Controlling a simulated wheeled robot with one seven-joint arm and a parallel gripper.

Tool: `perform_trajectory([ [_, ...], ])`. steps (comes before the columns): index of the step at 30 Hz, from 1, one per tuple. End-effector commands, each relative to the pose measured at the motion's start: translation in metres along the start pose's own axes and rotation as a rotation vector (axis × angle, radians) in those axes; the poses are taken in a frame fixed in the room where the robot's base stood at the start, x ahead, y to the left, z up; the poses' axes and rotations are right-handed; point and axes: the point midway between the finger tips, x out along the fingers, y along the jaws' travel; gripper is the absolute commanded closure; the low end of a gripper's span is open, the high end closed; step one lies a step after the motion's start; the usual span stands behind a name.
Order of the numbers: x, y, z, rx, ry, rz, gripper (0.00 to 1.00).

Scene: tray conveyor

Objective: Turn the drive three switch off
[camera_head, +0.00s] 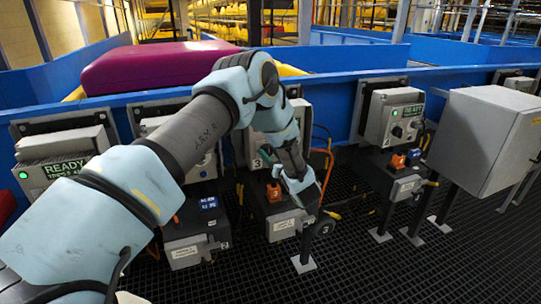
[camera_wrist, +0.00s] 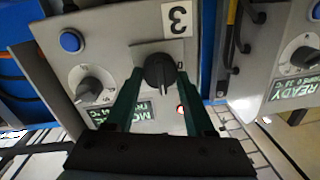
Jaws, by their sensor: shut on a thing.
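In the wrist view the drive three switch is a black rotary knob (camera_wrist: 160,72) on a grey plate, next to an upside-down "3" label (camera_wrist: 177,18). My gripper (camera_wrist: 160,80) has its two green fingers on either side of this knob, shut on it. The knob's pointer runs roughly up and down in this view. In the head view my arm reaches down over the drive three station, and its "3" label (camera_head: 257,163) shows beside the arm. The knob is hidden there.
The same panel carries a second grey dial (camera_wrist: 88,92), a blue button (camera_wrist: 72,41) and a lit red lamp (camera_wrist: 181,109). A neighbouring panel reads READY (camera_wrist: 292,92). A large grey cabinet (camera_head: 485,140) stands at the right. A magenta load (camera_head: 150,66) lies on the conveyor behind.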

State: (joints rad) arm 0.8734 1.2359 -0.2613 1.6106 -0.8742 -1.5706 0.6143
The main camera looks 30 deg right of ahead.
Motion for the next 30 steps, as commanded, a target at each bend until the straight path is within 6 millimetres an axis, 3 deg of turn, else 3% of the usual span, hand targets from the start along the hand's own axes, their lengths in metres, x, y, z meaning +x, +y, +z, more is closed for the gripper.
perform_trajectory([
  [14,0.0000,0.0003,0.0031,-0.140,-0.010,0.002,1.00],
  [30,0.0003,-0.0013,0.0046,-0.632,-0.044,0.009,1.00],
])
